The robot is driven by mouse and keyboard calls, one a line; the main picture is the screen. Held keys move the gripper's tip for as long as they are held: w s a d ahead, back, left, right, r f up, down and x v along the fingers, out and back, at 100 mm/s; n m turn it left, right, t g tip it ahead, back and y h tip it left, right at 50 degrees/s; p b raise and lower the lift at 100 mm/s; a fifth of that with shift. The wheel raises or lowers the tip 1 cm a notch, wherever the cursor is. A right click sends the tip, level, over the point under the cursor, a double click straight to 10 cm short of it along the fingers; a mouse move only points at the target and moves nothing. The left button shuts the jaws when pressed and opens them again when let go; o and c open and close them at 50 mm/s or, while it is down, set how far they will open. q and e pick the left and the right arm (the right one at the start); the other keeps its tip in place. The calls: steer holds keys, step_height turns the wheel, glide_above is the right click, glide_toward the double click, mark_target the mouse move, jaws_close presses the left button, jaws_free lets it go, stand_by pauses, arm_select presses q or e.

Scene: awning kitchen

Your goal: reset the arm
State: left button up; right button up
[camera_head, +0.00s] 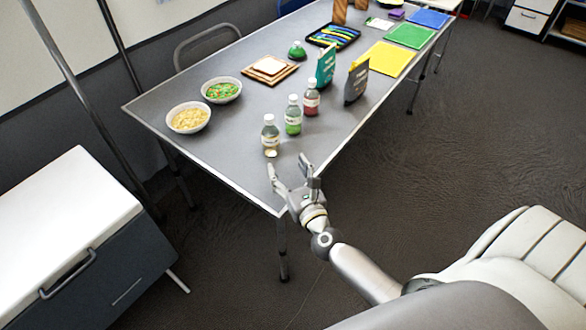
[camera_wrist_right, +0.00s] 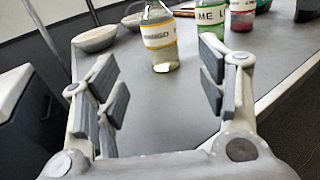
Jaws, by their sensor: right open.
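My right arm reaches in from the lower right in the head view. Its gripper (camera_head: 290,172) is open and empty near the front corner of the grey table (camera_head: 240,141). In the right wrist view the gripper (camera_wrist_right: 162,95) shows its two padded fingers spread wide, with nothing between them. A clear bottle with a pale label (camera_head: 270,136) stands upright on the table just beyond the fingertips, apart from them. It also shows in the right wrist view (camera_wrist_right: 160,42). My left gripper is not in view.
A green bottle (camera_head: 293,117) and a red bottle (camera_head: 311,99) stand behind. Two bowls, one pale-filled (camera_head: 188,118) and one green-filled (camera_head: 221,91), sit at the table's left. A white-topped cabinet (camera_head: 65,215) stands left. Floor to the right is open.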

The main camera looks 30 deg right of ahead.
steer(key=shift+w, duration=0.1)
steer(key=shift+a, duration=0.1)
steer(key=s+a+n+g+y, duration=0.4)
steer(key=a+n, duration=0.4)
steer(key=n, duration=0.4)
steer(key=s+a+n+g+y, duration=0.2)
steer(key=s+a+n+y, duration=0.35)
steer(key=a+n, duration=0.4)
steer(key=s+d+f+n+g+h, duration=0.2)
steer(key=s+d+f+n+g, duration=0.15)
steer(key=s+n, duration=0.45)
steer(key=s+d+f+n+g+h, duration=0.1)
steer(key=s+d+n+g+h, duration=0.4)
steer(key=s+d+n, duration=0.4)
step_height(320, 180, down, 25)
steer(key=s+n+g+p, duration=0.1)
steer(key=s+p, duration=0.1)
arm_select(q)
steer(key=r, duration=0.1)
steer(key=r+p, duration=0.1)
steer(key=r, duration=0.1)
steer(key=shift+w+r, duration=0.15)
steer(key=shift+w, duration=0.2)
arm_select(e)
steer(key=s+d+f+g, duration=0.1)
steer(key=s+d+f, duration=0.1)
steer(key=s+f, duration=1.2)
steer(key=shift+s+d+f, duration=0.15)
steer(key=shift+s+f, duration=0.05)
steer(key=shift+s, duration=1.05)
